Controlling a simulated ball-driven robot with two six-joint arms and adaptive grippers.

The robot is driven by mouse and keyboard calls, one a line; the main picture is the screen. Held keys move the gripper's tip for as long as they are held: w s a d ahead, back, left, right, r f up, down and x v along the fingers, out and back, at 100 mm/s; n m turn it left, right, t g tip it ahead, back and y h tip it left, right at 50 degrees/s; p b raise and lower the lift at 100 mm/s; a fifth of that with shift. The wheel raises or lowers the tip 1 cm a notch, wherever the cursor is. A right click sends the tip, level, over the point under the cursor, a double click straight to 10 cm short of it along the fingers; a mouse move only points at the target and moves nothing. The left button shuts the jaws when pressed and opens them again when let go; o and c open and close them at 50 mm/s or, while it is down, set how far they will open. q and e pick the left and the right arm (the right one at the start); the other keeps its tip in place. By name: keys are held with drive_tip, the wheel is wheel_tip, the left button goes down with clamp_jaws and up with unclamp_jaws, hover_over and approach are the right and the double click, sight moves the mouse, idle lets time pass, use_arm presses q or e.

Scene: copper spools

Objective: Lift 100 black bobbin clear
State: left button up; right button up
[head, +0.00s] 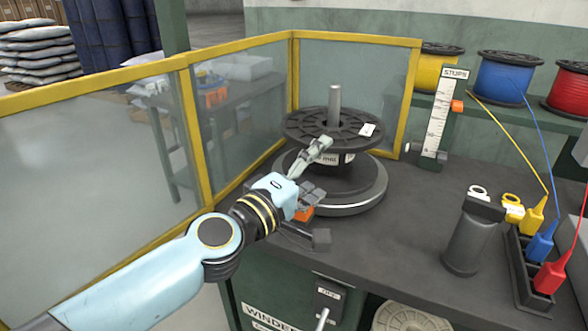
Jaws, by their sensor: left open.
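A black bobbin (350,124) sits on a grey metal spindle (334,103) over a round dark turntable base (350,200) on the bench. A white tag lies on its upper flange, and a label shows below that flange. My left gripper (325,146) is open at the front of the bobbin and overlaps the flange's near left edge in the head view. I cannot tell whether it touches. Part of the bobbin's core is hidden behind it. My right gripper is not in view.
A yellow-framed clear guard (290,48) encloses the left and back. A STUPS gauge (437,125) stands right of the bobbin. Further right are a dark cylinder (470,240) and colored wire plugs (542,246). Bare bench (415,195) lies between turntable and cylinder.

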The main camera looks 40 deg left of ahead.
sight(331, 147)
use_arm(q)
drive_tip(key=w+a+n+y, duration=0.1)
drive_tip(key=w+a, duration=0.1)
drive_tip(key=w, duration=0.1)
drive_tip(key=w+a+f+n+y, duration=0.1)
drive_tip(key=w+a+n, duration=0.1)
drive_tip(key=w+a, duration=0.1)
drive_tip(key=w+a+n+y, duration=0.1)
drive_tip(key=w+a, duration=0.1)
drive_tip(key=w, duration=0.2)
drive_tip(key=shift+a+f+g+y+b, duration=0.15)
drive_tip(key=shift+f+g+y+b, duration=0.15)
drive_tip(key=shift+f+b, duration=0.1)
drive_tip(key=shift+c, duration=0.3)
clamp_jaws()
drive_tip(key=shift+n, duration=0.3)
idle(0.4)
drive_tip(key=shift+r, duration=0.1)
